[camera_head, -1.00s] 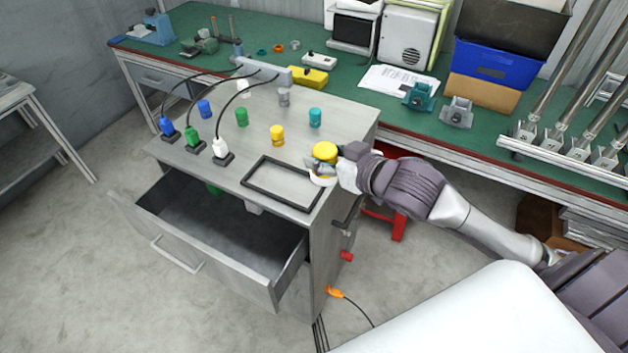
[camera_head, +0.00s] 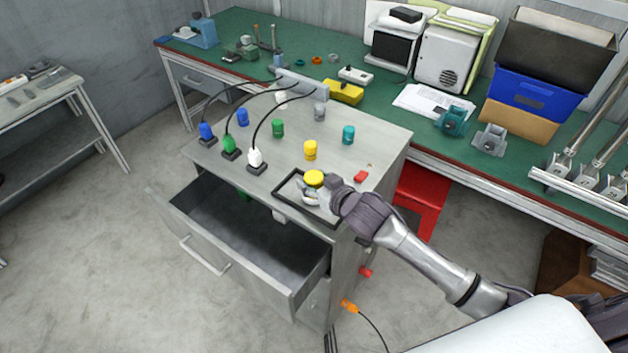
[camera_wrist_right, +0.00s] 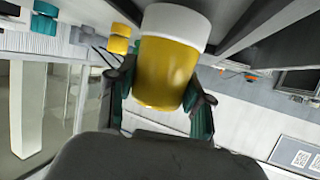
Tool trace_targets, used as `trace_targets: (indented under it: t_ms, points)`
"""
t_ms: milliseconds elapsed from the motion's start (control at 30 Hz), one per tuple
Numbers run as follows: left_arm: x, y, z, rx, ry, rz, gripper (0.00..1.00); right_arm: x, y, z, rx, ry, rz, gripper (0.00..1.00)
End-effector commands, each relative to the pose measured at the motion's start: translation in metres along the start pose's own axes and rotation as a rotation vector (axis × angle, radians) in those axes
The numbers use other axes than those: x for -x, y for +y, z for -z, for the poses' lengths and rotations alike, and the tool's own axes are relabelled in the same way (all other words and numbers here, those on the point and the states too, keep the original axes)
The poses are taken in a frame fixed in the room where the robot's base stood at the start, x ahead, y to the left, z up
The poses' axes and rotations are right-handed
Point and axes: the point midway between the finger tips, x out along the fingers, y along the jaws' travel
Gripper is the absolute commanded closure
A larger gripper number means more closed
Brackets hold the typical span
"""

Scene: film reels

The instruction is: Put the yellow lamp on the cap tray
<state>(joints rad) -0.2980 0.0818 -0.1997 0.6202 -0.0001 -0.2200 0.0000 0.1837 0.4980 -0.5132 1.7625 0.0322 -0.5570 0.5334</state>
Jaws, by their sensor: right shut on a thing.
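The yellow lamp (camera_head: 314,177), a yellow cylinder with a white band, is held in my right gripper (camera_head: 322,192) over the cap tray. In the right wrist view the lamp (camera_wrist_right: 168,75) sits between the two dark green fingers, which are shut on it. The cap tray (camera_head: 287,184) is a black rectangular frame at the front right of the grey cabinet top. My gripper and wrist hide part of it. I cannot tell whether the lamp touches the tray. My left gripper is not in view.
Another yellow piece (camera_head: 310,151), a teal one (camera_head: 348,134) and a green one (camera_head: 278,128) stand behind the tray. A small red block (camera_head: 361,177) lies right of it. Cabled blue, green and white plugs stand left. The drawer (camera_head: 240,235) below is open.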

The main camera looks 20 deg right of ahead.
Motion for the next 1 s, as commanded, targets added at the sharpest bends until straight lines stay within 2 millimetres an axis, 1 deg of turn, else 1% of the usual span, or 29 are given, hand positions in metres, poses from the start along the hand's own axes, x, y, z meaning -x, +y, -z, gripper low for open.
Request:
trace_targets:
  t_ms: [100,333,433,467,500,600,900,967,1000]
  points:
    - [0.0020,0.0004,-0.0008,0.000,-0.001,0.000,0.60,-0.0022,-0.0008,-0.0059,-0.001,0.001,0.002,0.87]
    - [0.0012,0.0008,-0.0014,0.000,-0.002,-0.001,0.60,-0.0024,-0.0005,-0.0063,-0.001,0.002,0.001,0.87]
    - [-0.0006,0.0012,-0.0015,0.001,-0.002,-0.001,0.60,-0.0037,-0.0005,-0.0095,-0.001,0.001,0.001,0.87]
    - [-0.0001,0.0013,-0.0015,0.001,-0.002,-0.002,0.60,-0.0035,-0.0004,-0.0092,-0.001,0.001,0.001,0.46]
    - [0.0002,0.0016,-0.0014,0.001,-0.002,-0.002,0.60,-0.0033,-0.0004,-0.0089,-0.001,0.001,0.001,0.39]
    - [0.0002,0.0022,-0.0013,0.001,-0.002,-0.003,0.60,-0.0033,-0.0004,-0.0089,-0.001,0.001,0.001,0.24]
    - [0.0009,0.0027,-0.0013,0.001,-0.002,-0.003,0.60,-0.0028,-0.0003,-0.0076,0.000,0.001,0.001,0.24]
    - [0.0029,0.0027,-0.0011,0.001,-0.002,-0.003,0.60,-0.0014,-0.0002,-0.0041,0.000,0.001,0.001,0.24]
    - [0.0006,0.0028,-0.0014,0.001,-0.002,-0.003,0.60,0.0019,-0.0002,-0.0069,0.000,0.000,0.001,0.24]
